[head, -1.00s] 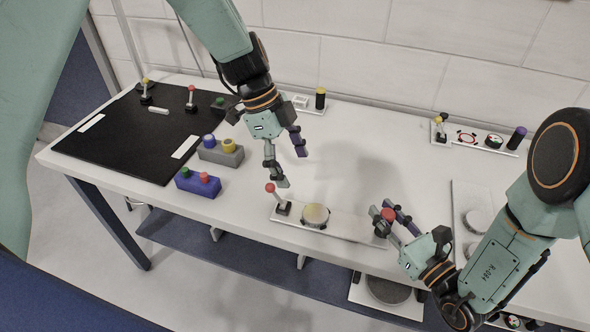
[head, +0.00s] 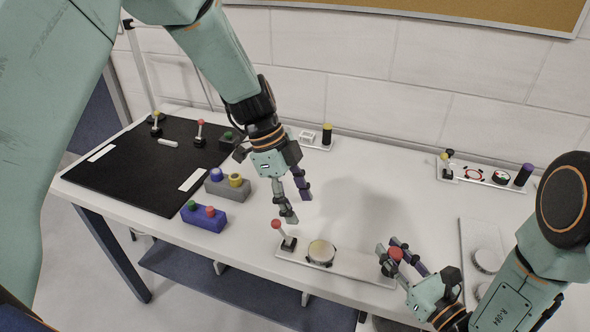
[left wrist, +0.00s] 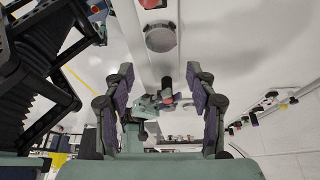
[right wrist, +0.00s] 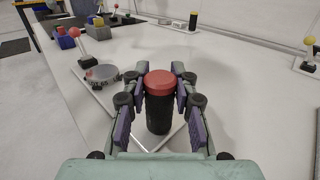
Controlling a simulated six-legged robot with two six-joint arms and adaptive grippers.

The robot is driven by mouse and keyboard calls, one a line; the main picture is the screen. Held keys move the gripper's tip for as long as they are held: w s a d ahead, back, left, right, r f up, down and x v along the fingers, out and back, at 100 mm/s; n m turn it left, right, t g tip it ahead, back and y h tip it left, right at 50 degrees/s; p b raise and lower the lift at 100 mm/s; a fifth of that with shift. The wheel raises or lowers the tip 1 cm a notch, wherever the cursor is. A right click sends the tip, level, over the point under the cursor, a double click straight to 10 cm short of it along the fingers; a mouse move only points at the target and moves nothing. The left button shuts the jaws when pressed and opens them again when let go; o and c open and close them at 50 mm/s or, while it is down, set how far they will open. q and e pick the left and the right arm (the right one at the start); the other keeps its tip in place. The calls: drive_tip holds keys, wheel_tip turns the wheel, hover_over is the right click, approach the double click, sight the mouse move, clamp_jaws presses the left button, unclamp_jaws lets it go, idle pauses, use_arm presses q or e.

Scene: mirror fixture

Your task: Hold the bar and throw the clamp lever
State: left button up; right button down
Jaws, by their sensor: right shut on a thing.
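The bar is a black upright cylinder with a red top (right wrist: 158,108); its red top also shows in the head view (head: 396,255). My right gripper (head: 393,256) is shut on it, with a finger on each side, at the right end of a pale plate (head: 350,266). The clamp lever (head: 278,227) has a red ball on a pale stalk and leans left at the plate's left end. A round grey-rimmed disc (head: 321,252) sits between lever and bar. My left gripper (head: 297,206) is open and empty, just above and right of the lever's ball, apart from it.
A blue box (head: 203,219) and a grey box (head: 228,190) with coloured knobs stand left of the lever. A black mat (head: 135,175) with two levers covers the table's left end. Small fixtures (head: 487,176) line the back right. The white table between is clear.

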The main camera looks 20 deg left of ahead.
use_arm(q)
drive_tip(key=a+n, duration=0.1)
drive_tip(key=w+a, duration=0.1)
drive_tip(key=a, duration=0.1)
drive_tip(key=a+n+h, duration=0.1)
drive_tip(key=shift+w+a+f+n+t, duration=0.15)
drive_tip(key=shift+w+a+n+t, duration=0.15)
drive_tip(key=shift+w+a+t, duration=0.1)
drive_tip(key=c, duration=0.4)
drive_tip(key=a+n, duration=0.1)
drive_tip(key=n, duration=0.1)
drive_tip(key=a+n, duration=0.3)
drive_tip(key=n, duration=0.1)
drive_tip(key=shift+w+a+n+h, duration=0.25)
drive_tip(key=shift+w+n+h, duration=0.05)
drive_tip(key=shift+w, duration=0.1)
drive_tip(key=c, duration=0.6)
drive_tip(key=shift+a+n, duration=0.35)
drive_tip(key=shift+n, duration=0.45)
clamp_jaws()
drive_tip(key=a+n, duration=0.3)
drive_tip(key=n, duration=0.9)
drive_tip(key=s+a+n, duration=0.1)
drive_tip(key=a+n, duration=0.3)
drive_tip(key=n, duration=0.8)
drive_tip(key=shift+s+a+r+g, duration=0.15)
drive_tip(key=shift+a+r+g, duration=0.05)
drive_tip(key=shift+r+g, duration=0.25)
